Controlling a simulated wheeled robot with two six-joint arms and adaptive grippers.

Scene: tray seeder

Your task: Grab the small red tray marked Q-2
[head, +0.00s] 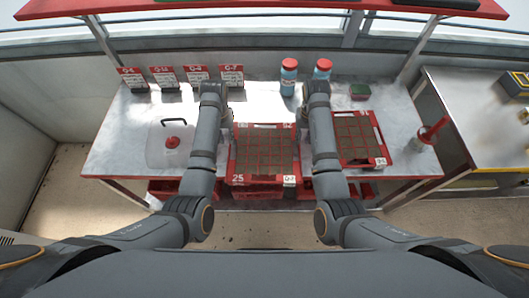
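A red tray (256,180) filled with dark soil squares sits at the middle of the metal table, between my two arms. Its front rim has the number 25 and a small white label (289,181) that seems to begin with Q; the digit is too small to be sure. A second red soil tray (362,163) lies to the right, partly hidden by my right arm. My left gripper (212,92) is beyond the middle tray's back left corner, and my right gripper (318,92) beyond its back right corner. Their fingers are not clear, and neither visibly holds anything.
Several red-topped packets (164,76) stand at the back left. A clear sheet with a red handled tool (172,122) lies left. A red stand (432,131) is right.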

